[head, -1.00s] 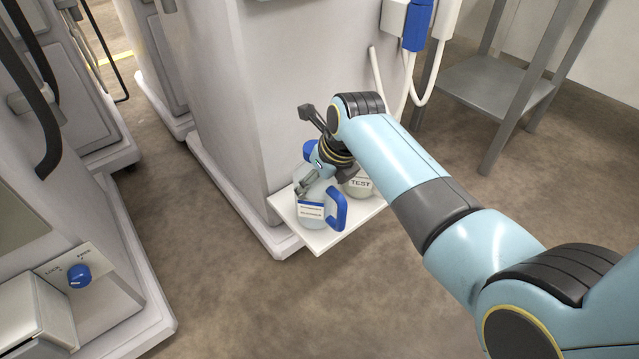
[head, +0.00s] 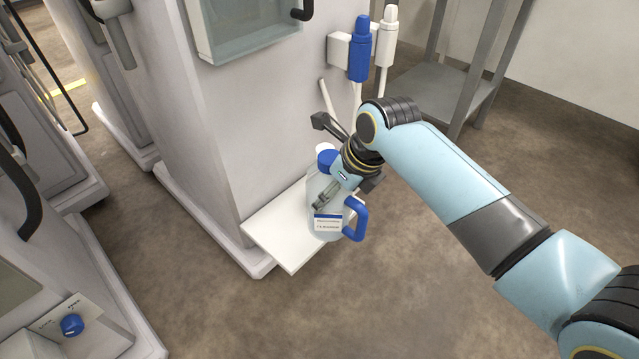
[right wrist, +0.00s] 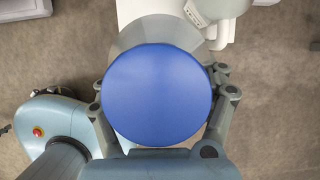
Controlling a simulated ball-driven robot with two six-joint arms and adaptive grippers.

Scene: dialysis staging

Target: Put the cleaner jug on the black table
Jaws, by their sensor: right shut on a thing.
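The cleaner jug (head: 328,228) is a pale translucent jug with a blue cap, a blue handle and a printed label. My right gripper (head: 332,192) is shut around its upper body, and the jug hangs upright over the right part of a white shelf, seemingly clear of it. In the right wrist view the jug's round blue cap (right wrist: 157,80) fills the middle, with the gripper's fingers on both sides. No black table can be made out. My left gripper is out of view.
The white shelf (head: 268,237) juts from a large pale machine (head: 240,130) with blue and white connectors (head: 359,50). A grey metal table (head: 450,88) stands at the upper right. Another machine with a blue knob (head: 71,325) is at lower left. Brown floor is open in front.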

